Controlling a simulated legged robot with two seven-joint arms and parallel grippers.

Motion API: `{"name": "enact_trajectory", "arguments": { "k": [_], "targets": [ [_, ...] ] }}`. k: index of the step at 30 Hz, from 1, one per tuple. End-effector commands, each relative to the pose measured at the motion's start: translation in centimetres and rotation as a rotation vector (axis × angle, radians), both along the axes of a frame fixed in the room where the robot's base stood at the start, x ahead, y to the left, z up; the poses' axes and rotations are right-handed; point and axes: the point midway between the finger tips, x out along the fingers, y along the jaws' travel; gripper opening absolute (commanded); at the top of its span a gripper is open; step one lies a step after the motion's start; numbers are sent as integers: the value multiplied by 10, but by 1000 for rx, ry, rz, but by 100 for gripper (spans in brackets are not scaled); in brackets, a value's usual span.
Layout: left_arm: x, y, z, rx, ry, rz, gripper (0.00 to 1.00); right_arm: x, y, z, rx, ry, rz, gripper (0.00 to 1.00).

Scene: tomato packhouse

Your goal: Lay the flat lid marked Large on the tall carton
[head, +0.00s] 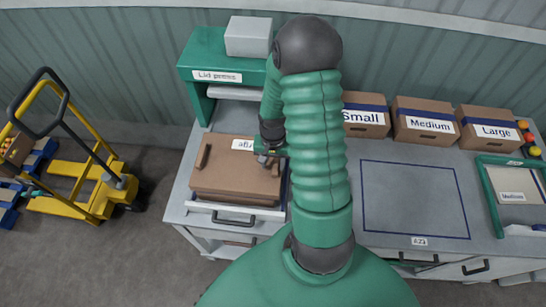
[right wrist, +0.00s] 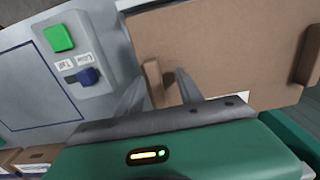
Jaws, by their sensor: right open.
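A flat brown lid (head: 235,180) lies on top of a stack at the left of the bench, with a raised strip near each end. Its white label is partly covered by my arm and I cannot read it for sure. My right gripper (head: 267,160) is over the lid's right end. In the right wrist view my right gripper (right wrist: 160,90) is open, with a raised strip (right wrist: 154,83) of the lid (right wrist: 225,50) between its fingers. I cannot tell whether they touch it. No carton is marked tall. My left gripper is not in view.
Cartons marked Small (head: 365,117), Medium (head: 424,124) and Large (head: 490,130) stand along the back. A blue-outlined area (head: 415,200) on the bench is empty. A green lid press (head: 205,58) stands behind the lids. A green-framed tray (head: 492,195) is at right.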

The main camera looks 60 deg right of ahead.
Motion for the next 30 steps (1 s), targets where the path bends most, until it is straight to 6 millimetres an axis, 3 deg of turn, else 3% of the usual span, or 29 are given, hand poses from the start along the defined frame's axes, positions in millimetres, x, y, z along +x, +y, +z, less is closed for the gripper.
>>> {"name": "enact_trajectory", "arguments": {
  "k": [5,12,18,26,29,30],
  "targets": [
    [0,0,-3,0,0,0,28,1,-1,30,-5,-6,-3,43],
    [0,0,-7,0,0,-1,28,2,2,101,-9,-6,-1,43],
    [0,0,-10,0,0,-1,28,3,8,149,-10,-3,0,43],
    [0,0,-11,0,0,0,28,2,7,167,-3,2,-1,43],
    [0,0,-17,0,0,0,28,7,15,158,-8,-4,43,43],
    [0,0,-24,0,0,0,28,12,26,148,-13,-10,98,43]
  ]
}}
